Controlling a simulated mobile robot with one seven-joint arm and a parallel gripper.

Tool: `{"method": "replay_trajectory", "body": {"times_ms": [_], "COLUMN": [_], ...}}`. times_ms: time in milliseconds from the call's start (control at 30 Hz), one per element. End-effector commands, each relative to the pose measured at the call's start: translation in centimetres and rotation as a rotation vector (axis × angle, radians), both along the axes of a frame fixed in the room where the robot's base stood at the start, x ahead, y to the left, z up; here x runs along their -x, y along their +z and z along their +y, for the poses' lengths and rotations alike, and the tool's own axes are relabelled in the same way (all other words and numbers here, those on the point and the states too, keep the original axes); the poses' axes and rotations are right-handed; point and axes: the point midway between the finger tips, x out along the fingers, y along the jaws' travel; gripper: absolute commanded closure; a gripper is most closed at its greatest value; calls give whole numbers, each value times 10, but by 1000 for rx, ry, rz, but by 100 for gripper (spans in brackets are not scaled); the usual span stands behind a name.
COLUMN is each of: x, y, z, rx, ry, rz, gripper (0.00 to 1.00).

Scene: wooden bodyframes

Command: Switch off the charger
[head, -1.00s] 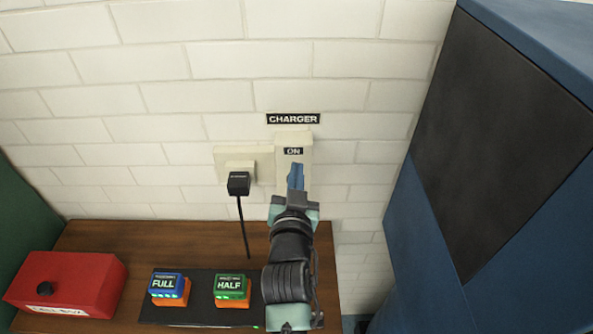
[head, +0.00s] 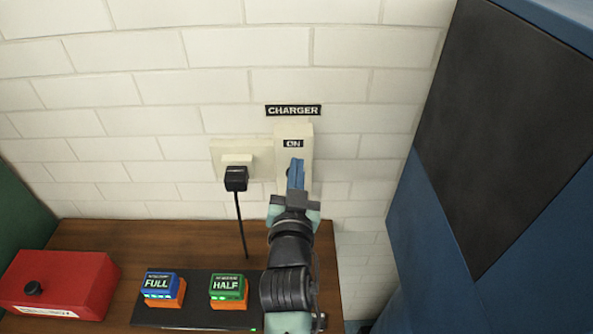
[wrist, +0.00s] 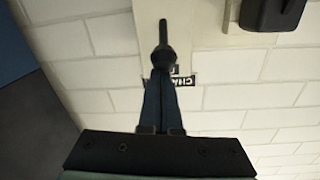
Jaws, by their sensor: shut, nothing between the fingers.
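The charger switch plate (head: 281,158) is a cream box on the tiled wall, under a black CHARGER label (head: 293,110) and bearing an ON label (head: 293,143). In the wrist view, where the wall appears upside down, a dark toggle lever (wrist: 163,38) sticks out from the plate. My gripper (head: 296,164) is shut and empty, its blue fingers in front of the plate below the ON label. The fingers hide the lever in the head view. In the wrist view the fingertips (wrist: 162,76) overlap the lever's base; I cannot tell whether they touch it.
A black plug (head: 236,178) with a hanging cord sits in the socket left of the switch. On the wooden bench (head: 110,240) stand a red box (head: 70,280) and blue FULL (head: 160,284) and green HALF (head: 229,287) batteries. A blue cabinet (head: 425,225) stands at right.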

Motion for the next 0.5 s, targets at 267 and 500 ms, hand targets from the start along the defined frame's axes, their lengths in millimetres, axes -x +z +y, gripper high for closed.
{"method": "replay_trajectory", "body": {"times_ms": [267,500], "x": [1,2], "y": [-5,-8], "z": [0,0], "rx": [-1,-1], "ry": [0,0], "rz": [-33,-62], "gripper": [100,100]}}
